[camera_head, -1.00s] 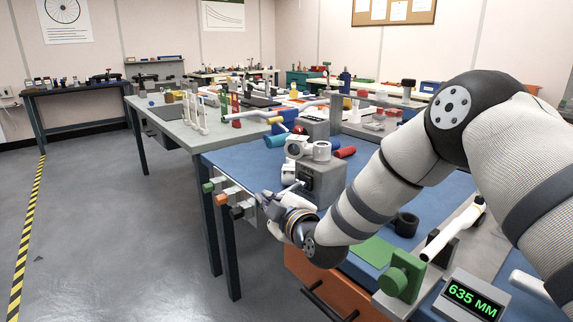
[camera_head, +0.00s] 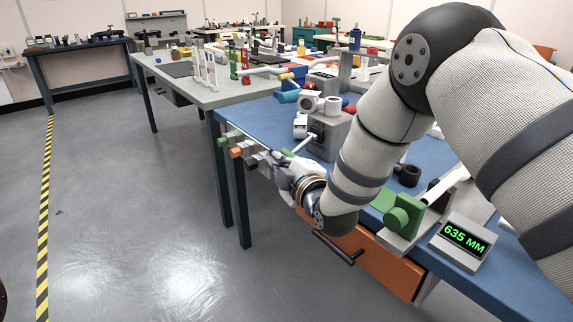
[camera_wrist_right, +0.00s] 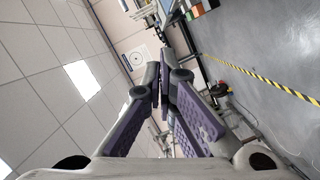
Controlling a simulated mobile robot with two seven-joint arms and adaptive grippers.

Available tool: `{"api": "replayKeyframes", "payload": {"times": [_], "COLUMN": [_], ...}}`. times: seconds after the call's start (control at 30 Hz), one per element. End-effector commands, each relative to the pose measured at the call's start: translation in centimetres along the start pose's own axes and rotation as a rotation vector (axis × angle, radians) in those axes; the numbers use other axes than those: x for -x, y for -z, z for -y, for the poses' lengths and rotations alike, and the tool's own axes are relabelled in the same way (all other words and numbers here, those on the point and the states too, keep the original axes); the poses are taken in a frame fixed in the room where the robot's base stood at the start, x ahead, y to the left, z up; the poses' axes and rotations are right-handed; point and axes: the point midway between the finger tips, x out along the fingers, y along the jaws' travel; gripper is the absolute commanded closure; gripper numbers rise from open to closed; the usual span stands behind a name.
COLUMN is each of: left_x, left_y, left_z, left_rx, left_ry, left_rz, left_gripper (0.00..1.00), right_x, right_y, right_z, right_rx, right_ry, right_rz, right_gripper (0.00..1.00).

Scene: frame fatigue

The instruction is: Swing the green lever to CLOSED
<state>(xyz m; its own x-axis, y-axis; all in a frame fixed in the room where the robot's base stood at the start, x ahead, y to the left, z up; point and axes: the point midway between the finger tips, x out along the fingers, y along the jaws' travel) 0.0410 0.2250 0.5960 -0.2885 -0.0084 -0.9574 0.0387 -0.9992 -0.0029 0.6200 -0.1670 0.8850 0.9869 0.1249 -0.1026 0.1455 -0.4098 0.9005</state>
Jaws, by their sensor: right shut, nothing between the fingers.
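A small green-ended handle (camera_head: 222,140) sticks out from the near left edge of the blue-topped bench in the head view. A green end (camera_wrist_right: 189,15) also shows at the top of the right wrist view. I cannot tell for sure that it is the lever, and no CLOSED mark is readable. My right gripper (camera_head: 273,162) is beside the bench edge, to the right of the handles and apart from the green one. Its purple-padded fingers (camera_wrist_right: 163,88) are shut with nothing between them. Part of the gripper is hard to make out in the head view. My left gripper is out of view.
An orange-ended handle (camera_head: 236,153) and a black one (camera_head: 253,162) stand between the green end and my gripper. A grey device (camera_head: 328,135) stands on the bench behind. A green block (camera_head: 404,215) and a 635 MM display (camera_head: 459,241) are at right. The floor at left is clear.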

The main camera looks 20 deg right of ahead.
Motion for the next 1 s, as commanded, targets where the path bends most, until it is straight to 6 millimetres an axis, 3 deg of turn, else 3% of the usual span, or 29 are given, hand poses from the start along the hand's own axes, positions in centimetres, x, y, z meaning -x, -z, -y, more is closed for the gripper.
{"api": "replayKeyframes", "payload": {"times": [0.1,0.3,0.83,0.93,1.0], "left_x": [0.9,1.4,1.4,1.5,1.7], "left_y": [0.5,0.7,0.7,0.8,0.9], "left_z": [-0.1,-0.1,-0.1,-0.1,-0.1], "left_rx": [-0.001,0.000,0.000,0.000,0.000], "left_ry": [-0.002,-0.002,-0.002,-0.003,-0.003], "left_rz": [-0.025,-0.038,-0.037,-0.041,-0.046], "left_gripper": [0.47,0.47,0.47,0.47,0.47], "right_x": [2.6,5.1,5.7,7.2,9.8], "right_y": [0.1,0.0,-0.2,-2.1,-4.5], "right_z": [-0.5,-0.2,0.3,3.9,8.6], "right_rx": [0.002,0.000,-0.007,-0.088,-0.203], "right_ry": [-0.003,0.000,0.011,0.107,0.234], "right_rz": [-0.001,0.000,0.006,0.066,0.160], "right_gripper": [1.00,1.00,1.00,1.00,1.00]}}
